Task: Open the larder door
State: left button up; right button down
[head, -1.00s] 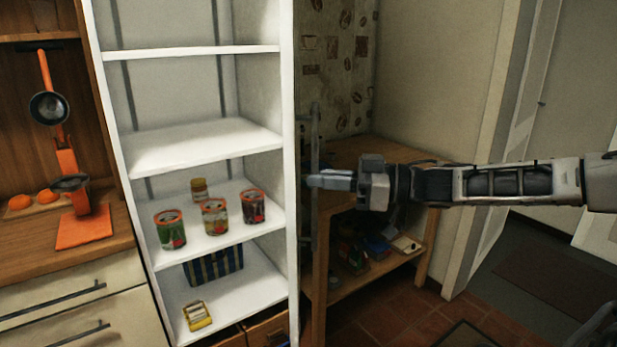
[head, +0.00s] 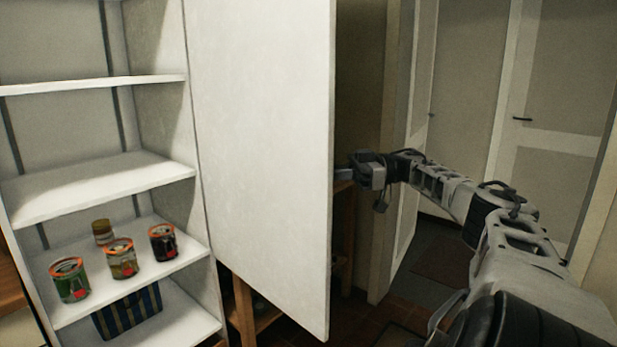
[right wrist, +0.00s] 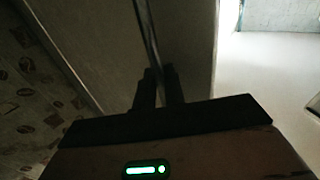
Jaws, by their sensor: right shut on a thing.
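The larder door (head: 265,150) is a plain white panel standing open to the right of the larder, its inner face turned toward me. The open larder (head: 95,172) with white shelves is at the left. My right gripper (head: 346,173) is at the door's far vertical edge, its fingertips partly hidden behind the panel. In the right wrist view its dark fingers (right wrist: 158,88) are shut on the long thin door handle (right wrist: 147,35). The handle is hidden in the head view. My left gripper is not in view.
Several tins, such as a green one (head: 70,282), stand on a larder shelf, with a striped box (head: 128,312) below. A wooden shelf unit (head: 245,318) stands behind the door. A white room door (head: 545,130) is at the right.

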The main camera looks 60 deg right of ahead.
jog(key=shift+w+d, duration=0.1)
jog(key=shift+d, duration=0.25)
jog(key=shift+a+f, duration=0.1)
jog(key=shift+f, duration=0.05)
